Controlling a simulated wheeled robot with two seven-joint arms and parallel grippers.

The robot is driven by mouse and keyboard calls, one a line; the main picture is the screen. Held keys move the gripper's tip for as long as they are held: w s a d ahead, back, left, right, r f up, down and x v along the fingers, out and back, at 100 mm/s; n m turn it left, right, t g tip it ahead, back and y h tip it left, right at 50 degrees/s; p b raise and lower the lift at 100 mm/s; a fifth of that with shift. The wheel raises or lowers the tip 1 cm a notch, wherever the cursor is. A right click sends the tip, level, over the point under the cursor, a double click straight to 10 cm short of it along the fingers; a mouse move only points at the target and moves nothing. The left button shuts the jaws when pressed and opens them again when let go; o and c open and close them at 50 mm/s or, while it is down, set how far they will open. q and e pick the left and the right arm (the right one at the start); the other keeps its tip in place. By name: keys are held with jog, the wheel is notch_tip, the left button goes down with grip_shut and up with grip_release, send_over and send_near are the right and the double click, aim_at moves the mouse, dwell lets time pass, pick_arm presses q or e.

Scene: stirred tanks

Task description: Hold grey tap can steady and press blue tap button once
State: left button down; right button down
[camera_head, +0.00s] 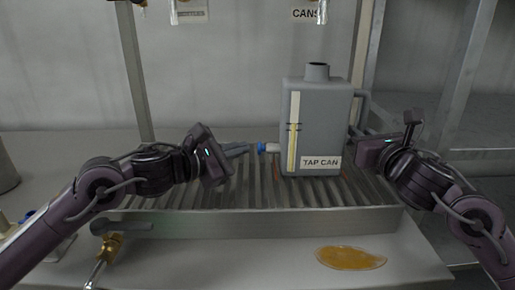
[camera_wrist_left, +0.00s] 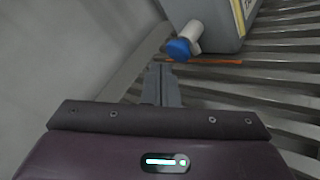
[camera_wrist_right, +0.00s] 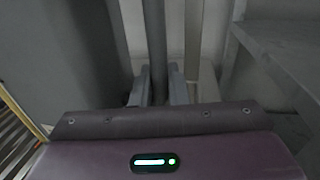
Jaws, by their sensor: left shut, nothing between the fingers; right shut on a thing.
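The grey tap can (camera_head: 318,112) stands upright on the slatted rack, with a "TAP CAN" label and a yellow-white level strip on its front. A white tap with a blue button (camera_head: 261,147) sticks out from its left side; the button also shows in the left wrist view (camera_wrist_left: 178,48). My left gripper (camera_head: 247,149) is shut and empty, its tips pointing at the button from close by. Whether they touch is hard to tell. My right gripper (camera_wrist_right: 158,88) is shut on the can's handle (camera_wrist_right: 155,45), on the can's right side in the head view (camera_head: 364,108).
The slatted metal rack (camera_head: 270,222) has a raised front rim. An amber puddle (camera_head: 350,258) lies on the bench in front of it. A brass valve with a grey lever (camera_head: 122,228) sits at the front left. Metal posts (camera_head: 466,75) stand behind on the right.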

pick_arm(q)
jog(key=shift+d, duration=0.15)
jog(key=shift+d, duration=0.3)
jog(key=shift+d, duration=0.75)
pick_arm(e)
jog(key=shift+a, duration=0.1)
dwell(0.9)
pick_arm(q)
jog(key=shift+a, duration=1.1)
jog(key=shift+a, duration=2.55)
